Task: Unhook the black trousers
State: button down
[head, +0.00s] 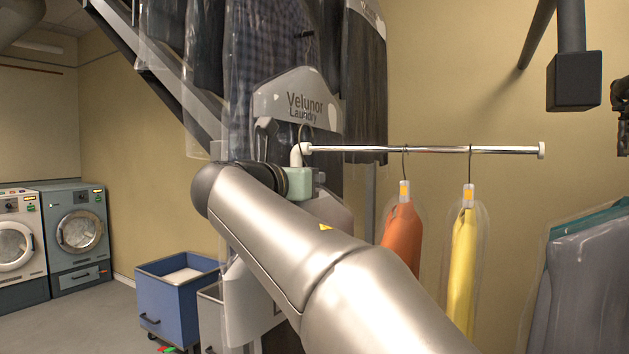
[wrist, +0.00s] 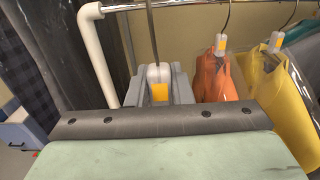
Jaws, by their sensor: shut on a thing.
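My gripper (head: 302,183) is at the left end of the chrome rail, just below bar height. In the wrist view its dark-edged, pale green body (wrist: 165,155) fills the lower part. It is shut on a hanger, whose grey shoulders and neck with an orange tag (wrist: 160,92) show just beyond the dark edge. The hanger's hook (wrist: 152,35) rises to the bar, and I cannot tell whether it still rests there. The black trousers cannot be made out clearly; my arm and gripper hide what hangs below the hanger.
The rail (head: 430,150) also carries an orange garment (head: 402,235) and a yellow garment (head: 463,265), both bagged, to the right. Bagged dark clothes (head: 365,80) hang behind. A white upright pipe (wrist: 97,55) stands close left of the hanger. A blue cart (head: 175,305) stands lower left.

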jog(key=shift+v, duration=7.15)
jog(key=p+v, duration=0.5)
jog(key=v, duration=1)
jog(key=shift+r, duration=0.15)
